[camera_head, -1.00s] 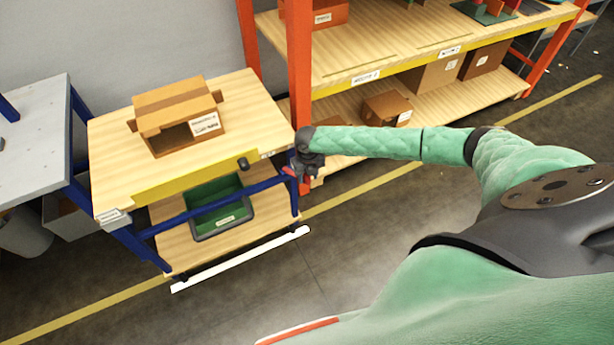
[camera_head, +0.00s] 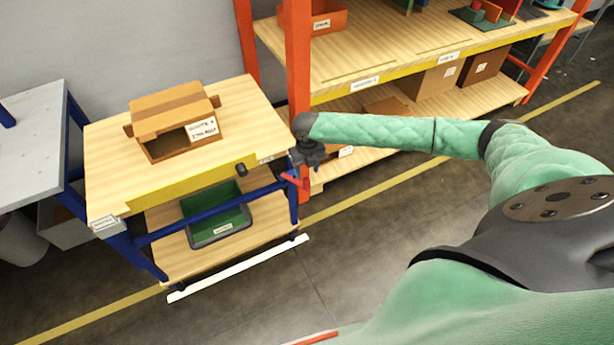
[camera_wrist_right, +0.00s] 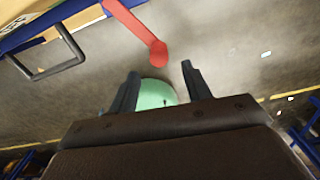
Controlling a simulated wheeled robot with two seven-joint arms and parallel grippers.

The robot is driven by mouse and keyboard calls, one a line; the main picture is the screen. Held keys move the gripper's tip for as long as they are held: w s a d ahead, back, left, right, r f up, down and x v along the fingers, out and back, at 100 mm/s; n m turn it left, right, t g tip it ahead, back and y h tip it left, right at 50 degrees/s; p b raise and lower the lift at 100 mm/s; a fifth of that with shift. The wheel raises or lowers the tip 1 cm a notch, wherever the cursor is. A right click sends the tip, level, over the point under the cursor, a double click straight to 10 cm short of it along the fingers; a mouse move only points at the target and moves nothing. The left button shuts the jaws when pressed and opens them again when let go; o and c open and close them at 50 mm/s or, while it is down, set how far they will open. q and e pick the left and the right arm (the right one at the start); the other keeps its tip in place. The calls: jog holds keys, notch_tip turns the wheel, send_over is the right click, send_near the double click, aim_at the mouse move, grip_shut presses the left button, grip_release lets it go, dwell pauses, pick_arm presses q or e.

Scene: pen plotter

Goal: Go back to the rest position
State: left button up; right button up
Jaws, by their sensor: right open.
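My right gripper (camera_head: 305,160) hangs at the end of my green-sleeved arm, by the right end of the wooden workbench. In the right wrist view its two fingers (camera_wrist_right: 160,92) stand apart with nothing between them. A red bar (camera_wrist_right: 138,30) shows just beyond the fingers there, apart from them. It also shows beside the gripper in the head view (camera_head: 292,180). My left gripper is in neither view.
The workbench (camera_head: 250,110) carries a brown cardboard box (camera_head: 170,118). A green bin (camera_head: 217,215) sits on its lower shelf. An orange-posted rack (camera_head: 297,60) stands behind my right forearm. The floor (camera_head: 350,260) in front is clear.

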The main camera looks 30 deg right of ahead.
jog(key=shift+r, duration=0.25)
dwell(0.3)
jog(key=s+a+m+t+y, duration=0.1)
jog(key=s+a+m+y, duration=0.1)
jog(key=s+a+m, duration=0.7)
jog(key=s+a+m+t+y, duration=0.1)
jog(key=s+a+m, duration=0.35)
jog(key=a, duration=0.95)
jog(key=s+d+r+m+t+h, duration=0.1)
jog(key=s+d+r+m, duration=0.15)
jog(key=s+m, duration=0.35)
jog(key=s+d+r+m+h, duration=0.1)
jog(key=s+d+m, duration=0.3)
jog(key=s+m, duration=0.25)
jog(key=s+d+r+m+t+h, duration=0.1)
jog(key=s+d+m, duration=0.2)
jog(key=s+m, duration=0.3)
notch_tip(320, 180, down, 27)
jog(key=w+a+g, duration=0.1)
jog(key=s+f, duration=0.3)
jog(key=f, duration=0.7)
jog(key=s+f+g, duration=0.1)
jog(key=s+f, duration=0.3)
jog(key=f, duration=0.6)
jog(key=shift+s+f, duration=0.25)
jog(key=shift+f, duration=0.15)
